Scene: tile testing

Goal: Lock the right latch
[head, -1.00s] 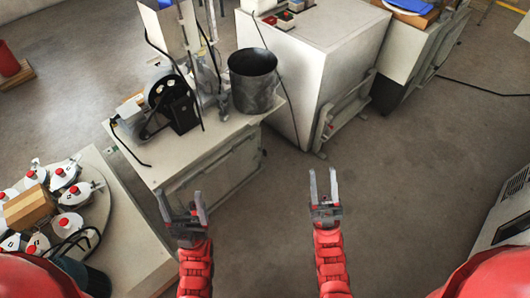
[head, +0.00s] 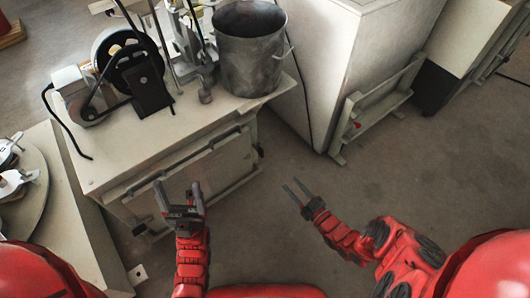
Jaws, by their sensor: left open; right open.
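A white cabinet bench (head: 112,172) stands ahead of me, with a front panel (head: 215,168) and a long bar handle (head: 185,160) across its top. A small dark fitting (head: 259,148) shows at the panel's right edge; I cannot tell whether it is the right latch or how it is set. My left gripper (head: 181,192) is open and empty, in front of the panel's lower left part in the picture. My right gripper (head: 293,186) is open and empty over the floor, right of the panel and apart from it.
A grey metal bucket (head: 248,50) and a motor with a black belt wheel (head: 125,65) stand on the bench. A tall white cabinet (head: 350,50) with a low side frame (head: 378,108) is at right. A round table (head: 30,195) is at left. The floor (head: 385,175) at right is clear.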

